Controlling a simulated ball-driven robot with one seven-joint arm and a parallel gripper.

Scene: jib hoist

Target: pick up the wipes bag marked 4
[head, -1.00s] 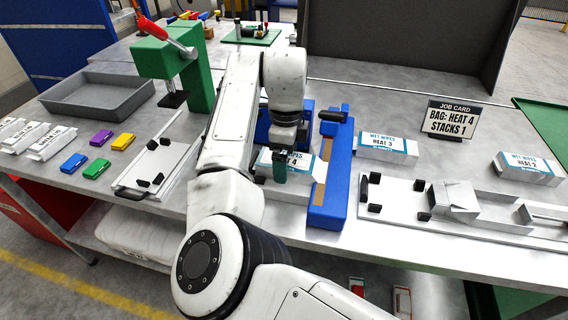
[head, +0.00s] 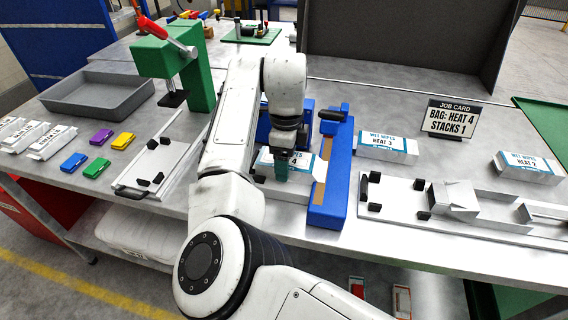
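The wipes bag marked 4 (head: 303,164) is a white bag with a blue-edged label, lying on the bench just left of a blue fixture. My gripper (head: 281,172) points down at it from above, over the left part of its label. The fingers overlap the bag in the picture and cover part of the lettering. I cannot tell whether they are closed on it or only touch it. The bag appears to rest on the bench surface. The job card (head: 450,118) reads "BAG: HEAT 4, STACKS 1".
The bag marked HEAT 3 (head: 388,148) lies right of the blue fixture (head: 335,185). The bag marked HEAT 2 (head: 528,167) is at far right. A green press (head: 198,75), a grey tray (head: 97,97) and a metal jig (head: 470,205) also stand on the bench.

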